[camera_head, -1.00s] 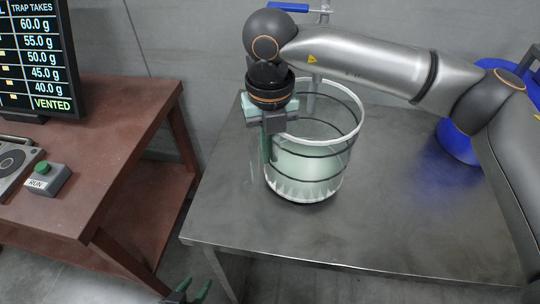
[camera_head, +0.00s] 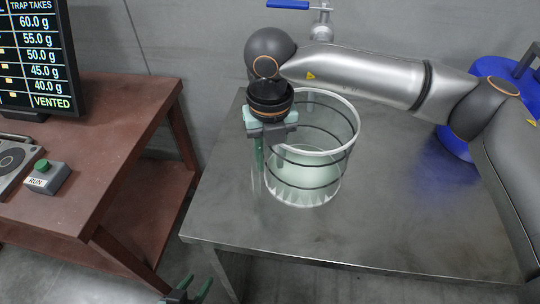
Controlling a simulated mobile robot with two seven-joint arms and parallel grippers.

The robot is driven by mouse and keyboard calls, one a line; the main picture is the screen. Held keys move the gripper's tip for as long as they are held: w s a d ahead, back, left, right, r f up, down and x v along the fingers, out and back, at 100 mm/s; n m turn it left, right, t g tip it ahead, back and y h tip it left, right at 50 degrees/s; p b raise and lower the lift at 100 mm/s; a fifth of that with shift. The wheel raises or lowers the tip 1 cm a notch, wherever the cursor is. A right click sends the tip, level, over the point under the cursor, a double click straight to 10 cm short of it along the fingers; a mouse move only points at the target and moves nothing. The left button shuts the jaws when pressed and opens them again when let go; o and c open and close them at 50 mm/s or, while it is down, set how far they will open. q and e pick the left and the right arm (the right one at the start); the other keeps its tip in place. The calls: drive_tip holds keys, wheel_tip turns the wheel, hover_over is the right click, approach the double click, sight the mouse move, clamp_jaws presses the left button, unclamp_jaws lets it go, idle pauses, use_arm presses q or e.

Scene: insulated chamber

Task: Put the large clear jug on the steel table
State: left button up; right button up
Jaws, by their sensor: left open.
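The large clear jug (camera_head: 318,178) is upright over the middle-left of the steel table (camera_head: 400,215), with dark bands, a pale rim and pale greenish contents. Its base appears to be at the tabletop; a tiny gap cannot be ruled out. My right gripper (camera_head: 266,152) reaches down at the jug's left rim and is shut on its wall, one green finger outside; the other finger is mostly hidden. My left gripper (camera_head: 188,290) is open and empty at the bottom edge of the view, below and left of the steel table.
A blue container (camera_head: 455,143) stands at the back right of the table, partly behind my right arm. A tap with a blue handle (camera_head: 288,5) is on the back wall. A red-brown bench (camera_head: 110,130) with a screen and a RUN button box stands left. The table's front is clear.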

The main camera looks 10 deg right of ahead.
wheel_tip(320, 180, up, 12)
drive_tip(key=shift+r, duration=0.15)
idle(0.4)
